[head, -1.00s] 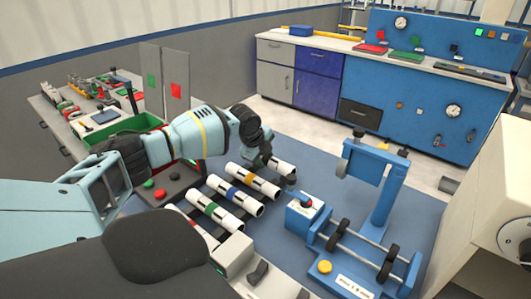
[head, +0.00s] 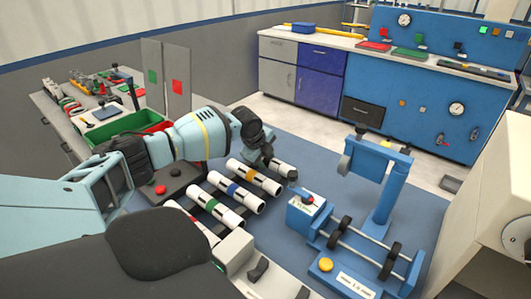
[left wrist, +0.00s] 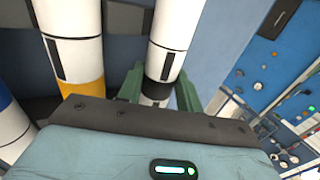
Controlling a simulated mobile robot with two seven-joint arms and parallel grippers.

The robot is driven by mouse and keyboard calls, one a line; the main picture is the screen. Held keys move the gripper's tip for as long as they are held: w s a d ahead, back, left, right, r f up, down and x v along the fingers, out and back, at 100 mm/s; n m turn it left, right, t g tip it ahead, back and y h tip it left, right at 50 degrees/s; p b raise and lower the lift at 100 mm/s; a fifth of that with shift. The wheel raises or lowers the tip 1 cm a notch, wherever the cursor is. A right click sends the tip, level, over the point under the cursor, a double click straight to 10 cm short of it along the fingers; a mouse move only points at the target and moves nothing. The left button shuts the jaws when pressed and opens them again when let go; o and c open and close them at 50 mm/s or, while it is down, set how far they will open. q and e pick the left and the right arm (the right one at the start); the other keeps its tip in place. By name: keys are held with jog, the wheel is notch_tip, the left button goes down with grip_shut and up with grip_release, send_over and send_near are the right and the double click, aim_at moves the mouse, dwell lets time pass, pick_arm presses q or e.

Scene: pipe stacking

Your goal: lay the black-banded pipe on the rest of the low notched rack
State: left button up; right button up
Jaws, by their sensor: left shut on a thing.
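The black-banded pipe (head: 284,169) is white and lies at the far end of a row of banded pipes in the head view. My left gripper (head: 266,159) is over its left part. In the left wrist view, the green fingers of the gripper (left wrist: 158,90) are on both sides of the pipe (left wrist: 171,38) at its black band. The low notched rack looks like the dark bars (left wrist: 126,18) by the pipes, mostly hidden. I cannot tell whether the pipe touches it. My right gripper is not in view.
Yellow (head: 253,177), blue (head: 236,192), green (head: 215,208) and red (head: 190,220) banded pipes lie side by side. A blue stand with rollers (head: 362,245) is close on the right. Bins (head: 125,125) stand at left. Blue floor lies beyond the row.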

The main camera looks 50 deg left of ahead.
pick_arm(q)
jog(key=shift+f, duration=0.4)
dwell(0.3)
jog(key=o, duration=1.1)
jog(key=v, duration=0.7)
jog(key=shift+s+r+p, duration=0.2)
jog(key=shift+r+p, duration=0.15)
jog(key=shift+p, duration=0.05)
